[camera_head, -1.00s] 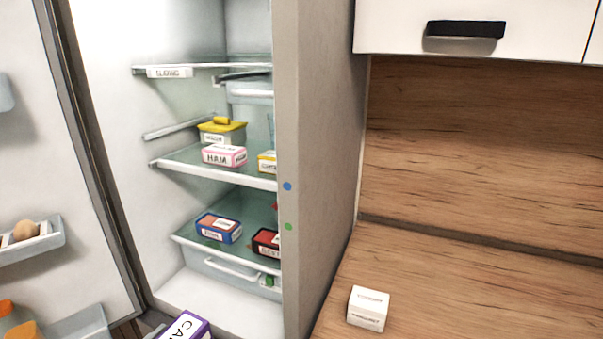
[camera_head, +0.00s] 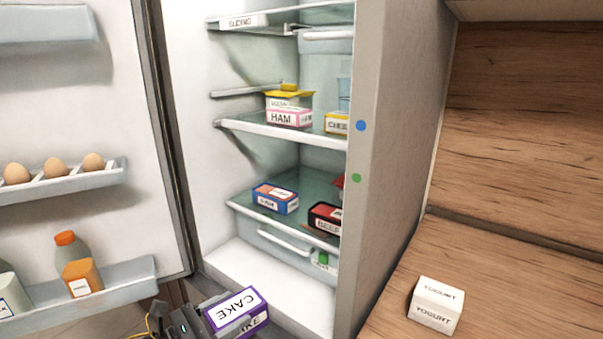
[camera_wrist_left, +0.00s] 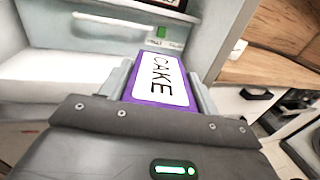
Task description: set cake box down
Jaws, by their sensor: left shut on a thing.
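The cake box (camera_head: 236,309) is purple with a white label reading CAKE. My left gripper (camera_head: 205,318) is shut on it at the bottom of the head view, in front of the open fridge's lower opening. In the left wrist view the cake box (camera_wrist_left: 160,80) sits between the two fingers of my left gripper (camera_wrist_left: 163,85), with the fridge interior beyond it. The box is held in the air, and nothing is seen under it. My right gripper is not in view.
The open fridge (camera_head: 395,130) has a ham box (camera_head: 289,118), a cheese box (camera_head: 337,123), a blue box (camera_head: 275,198) and a beef box (camera_head: 325,217) on its shelves. Its door (camera_head: 90,130) holds eggs and bottles. A yogurt box (camera_head: 435,305) stands on the wooden counter (camera_head: 490,270).

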